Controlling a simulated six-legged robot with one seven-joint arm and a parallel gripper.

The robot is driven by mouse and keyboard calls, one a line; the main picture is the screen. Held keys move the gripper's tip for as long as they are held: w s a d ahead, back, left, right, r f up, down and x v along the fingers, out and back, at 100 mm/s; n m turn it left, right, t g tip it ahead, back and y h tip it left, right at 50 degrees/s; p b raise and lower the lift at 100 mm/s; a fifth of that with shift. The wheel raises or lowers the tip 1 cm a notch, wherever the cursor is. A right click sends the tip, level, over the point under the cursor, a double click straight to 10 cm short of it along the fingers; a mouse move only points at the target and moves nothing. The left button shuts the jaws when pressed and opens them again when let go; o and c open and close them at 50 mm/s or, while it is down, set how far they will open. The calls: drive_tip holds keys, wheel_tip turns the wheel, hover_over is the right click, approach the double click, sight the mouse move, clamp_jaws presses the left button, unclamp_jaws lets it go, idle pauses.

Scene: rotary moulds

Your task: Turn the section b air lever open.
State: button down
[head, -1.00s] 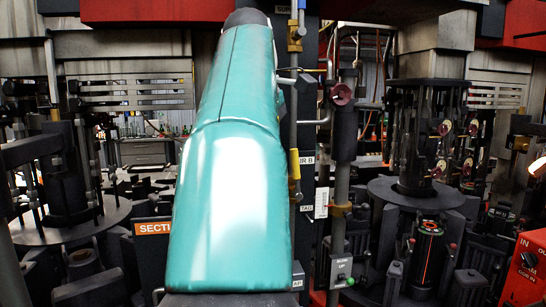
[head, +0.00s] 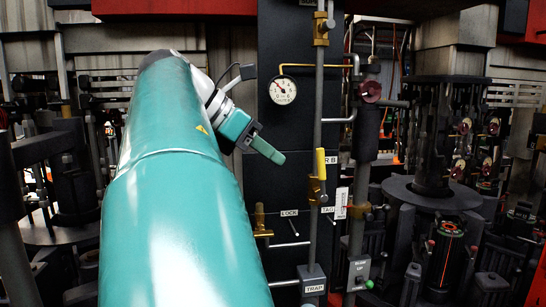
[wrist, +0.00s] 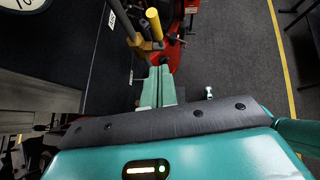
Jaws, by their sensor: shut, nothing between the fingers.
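The section b air lever (head: 320,163) has a yellow handle standing upright along a grey vertical pipe, on a brass valve body beside a label partly reading "R B". In the wrist view the yellow handle (wrist: 154,24) shows just beyond the fingers. My gripper (head: 276,156) is shut and empty, to the left of the lever at about its height in the head view, with a gap between them in the picture. Its green fingers (wrist: 159,76) lie side by side in the wrist view. Whether they touch the valve cannot be told, but no contact shows.
A dark panel (head: 285,190) stands behind the pipe, with a round gauge (head: 283,90) above and LOCK and TAG pegs below. Another brass valve (head: 261,222) sits lower left. A dark red round knob (head: 371,92) is to the right. Dark floor (wrist: 235,50) lies open beyond.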

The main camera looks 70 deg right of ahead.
sight(322, 174)
drive_tip(key=s+d+f, duration=0.1)
drive_tip(key=s+d, duration=0.3)
drive_tip(key=s, duration=0.1)
drive_tip(key=shift+f, duration=0.15)
